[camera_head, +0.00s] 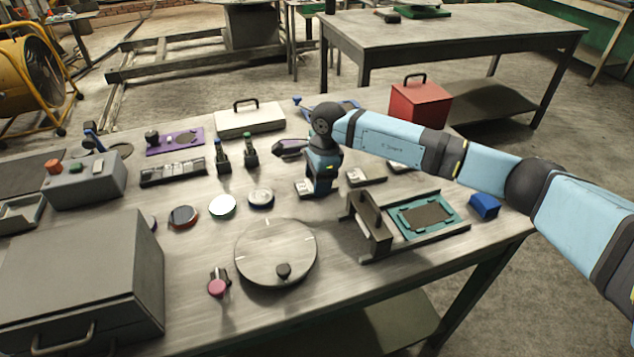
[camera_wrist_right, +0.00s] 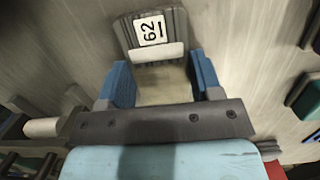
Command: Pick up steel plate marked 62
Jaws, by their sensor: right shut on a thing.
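The steel plate marked 62 (camera_wrist_right: 150,32) is a grey block with a white label, seen between my fingers in the right wrist view. In the head view the plate (camera_head: 303,188) shows at the left side of my right gripper, low at the tabletop. My right gripper (camera_head: 318,188) points down, and its blue fingers (camera_wrist_right: 164,82) are shut on the plate. Whether the plate touches the table cannot be told. My left gripper is not in view.
More small plates (camera_head: 358,177) lie just right of the gripper. A round turntable (camera_head: 276,252) and a fixture with a teal frame (camera_head: 428,215) stand nearer the front. A red box (camera_head: 420,103) and a white case (camera_head: 249,119) stand behind.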

